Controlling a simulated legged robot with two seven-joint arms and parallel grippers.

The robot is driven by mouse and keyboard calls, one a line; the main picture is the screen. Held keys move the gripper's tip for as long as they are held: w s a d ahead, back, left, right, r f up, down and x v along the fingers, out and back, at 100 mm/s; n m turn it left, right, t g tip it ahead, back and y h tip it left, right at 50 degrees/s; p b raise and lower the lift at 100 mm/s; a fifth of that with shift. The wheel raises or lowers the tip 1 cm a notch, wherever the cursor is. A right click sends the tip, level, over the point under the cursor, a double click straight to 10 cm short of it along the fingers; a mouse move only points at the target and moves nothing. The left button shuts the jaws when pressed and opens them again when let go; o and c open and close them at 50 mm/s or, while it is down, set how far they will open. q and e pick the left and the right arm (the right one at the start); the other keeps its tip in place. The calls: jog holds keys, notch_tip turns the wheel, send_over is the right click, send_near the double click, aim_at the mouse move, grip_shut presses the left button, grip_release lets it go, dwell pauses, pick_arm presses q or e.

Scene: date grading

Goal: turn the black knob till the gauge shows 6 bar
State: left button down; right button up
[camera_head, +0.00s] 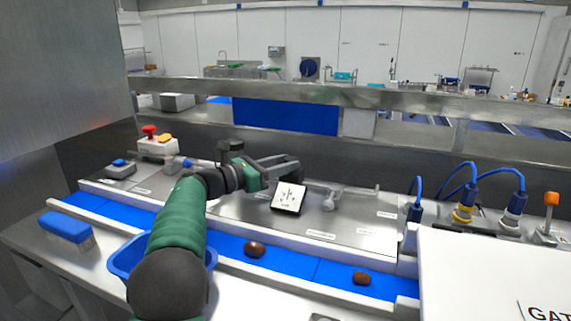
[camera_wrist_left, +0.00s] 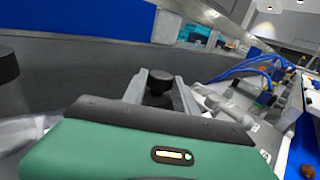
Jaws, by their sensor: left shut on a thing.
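The gauge (camera_head: 289,197) is a small white square face in a dark frame on the steel panel. Its marks are too small to read. My left gripper (camera_head: 298,162) reaches in over the panel just behind the gauge. In the left wrist view the black knob (camera_wrist_left: 158,87) sits between the two grey fingers of my left gripper (camera_wrist_left: 161,95), which are shut on it. My right gripper is not in view.
Brown dates (camera_head: 254,249) lie on the blue belt (camera_head: 297,266). A blue basket (camera_head: 124,261) stands partly behind my arm, with a blue brush (camera_head: 66,228) to its left. A red-button box (camera_head: 157,147) is at the back left. Blue cables (camera_head: 467,190) rise at the right.

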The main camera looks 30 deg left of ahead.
pick_arm(q)
jog(key=shift+w+a+m+g+h+p, duration=0.1)
jog(key=shift+a+m+g+h+p, duration=0.2)
jog(key=shift+m+g+h, duration=0.5)
jog(key=shift+d+h, duration=0.1)
jog(key=shift+h, duration=0.4)
jog(key=c, duration=1.2)
grip_release()
jog(key=shift+c, duration=0.2)
jog(key=shift+o, duration=1.4)
